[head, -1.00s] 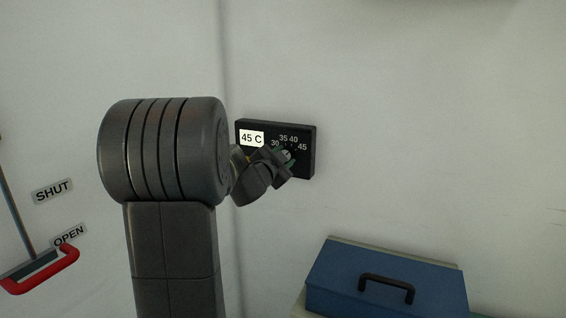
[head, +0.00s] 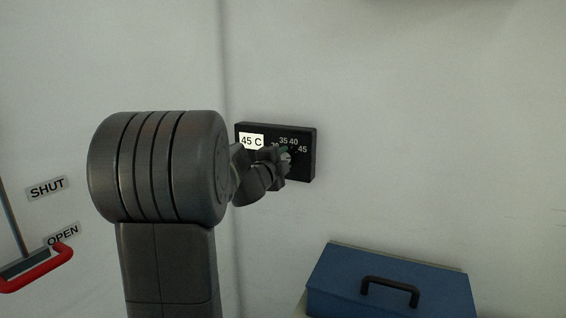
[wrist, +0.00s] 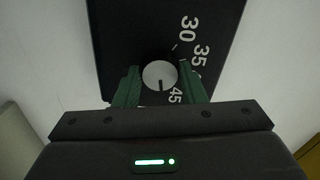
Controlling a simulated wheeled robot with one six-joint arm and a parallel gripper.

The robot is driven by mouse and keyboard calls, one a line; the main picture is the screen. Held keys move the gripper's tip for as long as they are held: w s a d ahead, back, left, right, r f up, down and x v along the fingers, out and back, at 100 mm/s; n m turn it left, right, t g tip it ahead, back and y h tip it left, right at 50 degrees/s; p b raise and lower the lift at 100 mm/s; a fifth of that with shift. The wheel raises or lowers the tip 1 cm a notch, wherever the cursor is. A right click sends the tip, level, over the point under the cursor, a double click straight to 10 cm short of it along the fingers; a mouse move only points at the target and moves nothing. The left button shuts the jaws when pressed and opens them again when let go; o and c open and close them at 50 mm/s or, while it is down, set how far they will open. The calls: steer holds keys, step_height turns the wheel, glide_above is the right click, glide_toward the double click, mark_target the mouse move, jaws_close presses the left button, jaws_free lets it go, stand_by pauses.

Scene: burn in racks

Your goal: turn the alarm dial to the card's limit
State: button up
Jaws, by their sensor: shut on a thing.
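The black alarm panel (head: 307,165) is on the wall, with a white card (head: 251,141) reading "45 C" at its upper left. Its scale shows 35, 40 and 45; the 30 is partly hidden by my gripper (head: 283,160). In the wrist view the round dial (wrist: 153,72) sits between the green fingers of my gripper (wrist: 161,86), which is shut on it. The dial's dark pointer line points straight down in that view, close beside the 45 label (wrist: 175,94). The 40 is hidden there, and I cannot tell whether the line meets the 45 mark exactly.
A blue box (head: 345,260) with a black handle stands below the panel at right. A red-handled lever (head: 40,270) with SHUT and OPEN labels is at far left. The wall right of the panel is clear.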

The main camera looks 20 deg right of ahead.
stand_by(0.4)
steer(key=o, duration=1)
steer(key=shift+s+a, duration=0.1)
steer(key=b+v, duration=0.1)
steer(key=v, duration=1.2)
steer(key=shift+s+a, duration=0.15)
steer(key=shift+s, duration=0.05)
steer(key=p+x, duration=0.1)
steer(key=x, duration=1.2)
steer(key=shift+w+d, duration=0.25)
steer(key=shift+w, duration=0.05)
